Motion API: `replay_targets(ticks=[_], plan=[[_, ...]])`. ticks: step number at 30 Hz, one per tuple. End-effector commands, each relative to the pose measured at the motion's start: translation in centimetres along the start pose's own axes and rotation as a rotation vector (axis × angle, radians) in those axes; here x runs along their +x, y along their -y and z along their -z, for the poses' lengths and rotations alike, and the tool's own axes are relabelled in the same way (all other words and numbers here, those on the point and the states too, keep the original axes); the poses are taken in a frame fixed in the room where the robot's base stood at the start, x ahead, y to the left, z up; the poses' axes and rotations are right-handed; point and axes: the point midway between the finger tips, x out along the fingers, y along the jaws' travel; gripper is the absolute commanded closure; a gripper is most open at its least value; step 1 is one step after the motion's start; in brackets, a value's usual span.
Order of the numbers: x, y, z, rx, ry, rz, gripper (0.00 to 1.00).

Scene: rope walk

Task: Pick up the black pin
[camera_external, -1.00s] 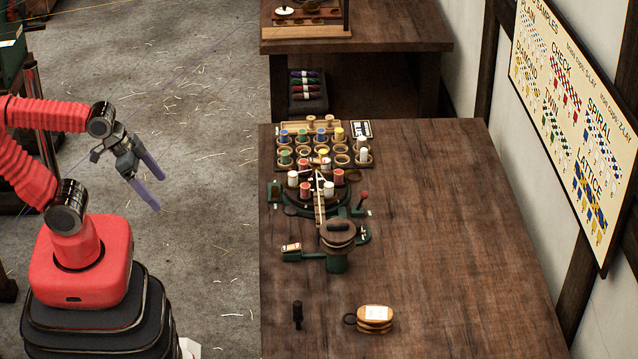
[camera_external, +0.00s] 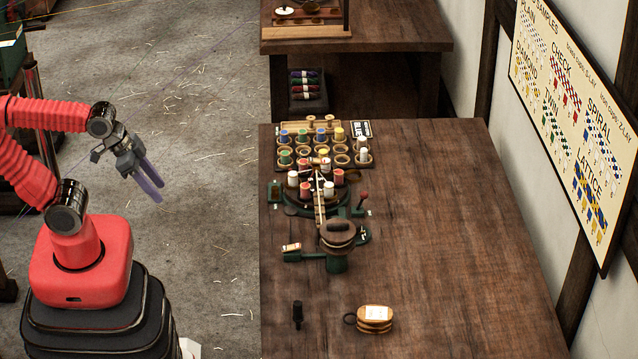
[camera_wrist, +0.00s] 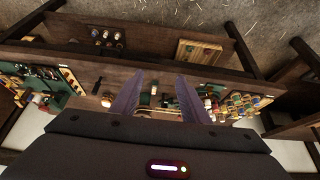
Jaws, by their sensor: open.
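My gripper (camera_external: 155,192) is open and empty above the floor, left of the table and well apart from the pin. Its two purple-grey fingers point down and right. In the wrist view my gripper (camera_wrist: 160,92) shows its two fingers spread apart with nothing held between them.
A tan round item with a white label (camera_external: 375,318) lies right of the pin. A green braiding stand (camera_external: 337,262) and a rack of coloured spools (camera_external: 322,143) stand farther back on the table (camera_external: 440,230). The table's right side is clear. A patterned board (camera_external: 568,120) hangs on the wall.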

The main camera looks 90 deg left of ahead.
Motion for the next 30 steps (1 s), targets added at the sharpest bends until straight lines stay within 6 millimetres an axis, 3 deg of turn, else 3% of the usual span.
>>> replay_targets(ticks=[8, 18, 30], plan=[[2.7, -1.7, 3.3, 0.019, -0.06, -0.035, 0.59], [8.4, -5.7, 9.6, 0.039, -0.208, -0.104, 0.59], [14.8, -10.7, 14.7, 0.043, -0.377, -0.163, 0.59]])
